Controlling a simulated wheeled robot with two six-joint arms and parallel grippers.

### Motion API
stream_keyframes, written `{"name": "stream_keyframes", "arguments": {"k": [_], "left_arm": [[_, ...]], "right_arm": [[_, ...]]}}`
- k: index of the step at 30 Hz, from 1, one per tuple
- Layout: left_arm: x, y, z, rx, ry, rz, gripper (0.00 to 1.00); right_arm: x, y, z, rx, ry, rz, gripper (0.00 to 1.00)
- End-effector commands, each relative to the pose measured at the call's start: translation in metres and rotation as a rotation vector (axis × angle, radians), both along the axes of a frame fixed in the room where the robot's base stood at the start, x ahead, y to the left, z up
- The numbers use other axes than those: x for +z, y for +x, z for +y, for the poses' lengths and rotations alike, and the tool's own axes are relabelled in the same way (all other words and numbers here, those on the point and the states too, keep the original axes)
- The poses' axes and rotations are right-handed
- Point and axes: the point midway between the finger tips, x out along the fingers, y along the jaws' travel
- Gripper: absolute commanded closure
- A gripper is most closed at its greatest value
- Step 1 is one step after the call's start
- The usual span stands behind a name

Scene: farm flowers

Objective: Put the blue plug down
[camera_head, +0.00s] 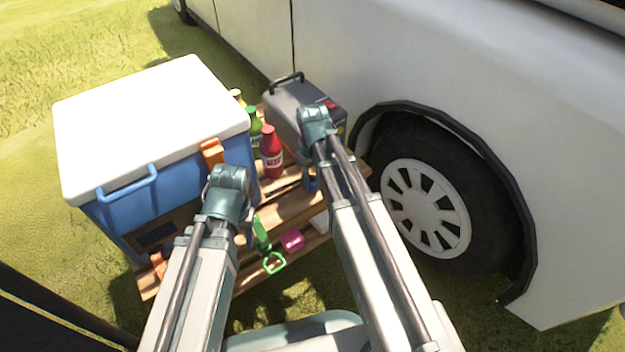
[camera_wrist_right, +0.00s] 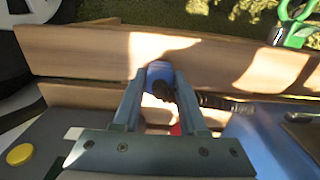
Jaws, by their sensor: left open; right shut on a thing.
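My right gripper (camera_wrist_right: 160,82) is shut on the blue plug (camera_wrist_right: 158,69), over the wooden slats. A dark part or cord shows at the near side of the plug and runs right. In the head view a small blue patch (camera_head: 311,184), likely the plug, shows below my right wrist. My left gripper (camera_head: 236,222) is low beside the blue cooler, mostly hidden by its own arm; it is open, and I see nothing held in it.
The slatted wooden pallet (camera_head: 290,207) carries a white-lidded cooler (camera_head: 150,120), a red bottle (camera_head: 271,155), a green bottle (camera_head: 253,125) and a grey box (camera_head: 290,100). A green-handled tool (camera_head: 273,262) and a pink item (camera_head: 292,240) are near its front. A white vehicle (camera_head: 440,70) stands right behind.

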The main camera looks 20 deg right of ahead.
Motion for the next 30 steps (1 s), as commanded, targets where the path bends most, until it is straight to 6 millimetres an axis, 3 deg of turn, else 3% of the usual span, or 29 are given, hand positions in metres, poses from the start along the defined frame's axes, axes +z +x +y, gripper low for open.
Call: {"name": "stream_keyframes", "arguments": {"k": [8, 9, 14, 23, 30], "left_arm": [[-0.009, 0.000, 0.000, 0.002, 0.000, 0.000, 0.50], [-0.008, 0.000, 0.000, 0.002, 0.000, 0.000, 0.50], [-0.008, 0.000, 0.000, 0.002, 0.000, 0.000, 0.50], [-0.007, 0.000, 0.000, 0.002, 0.000, 0.000, 0.50], [0.005, 0.000, 0.000, 0.000, 0.000, 0.000, 0.50]], "right_arm": [[-0.009, 0.000, 0.000, 0.000, 0.000, 0.000, 1.00], [-0.008, 0.000, 0.000, 0.000, 0.000, 0.000, 0.55], [-0.008, 0.000, 0.000, 0.000, 0.000, 0.000, 0.28], [-0.007, 0.000, 0.000, 0.000, 0.000, 0.000, 0.28], [0.005, 0.000, 0.000, 0.000, 0.000, 0.000, 0.28]]}}
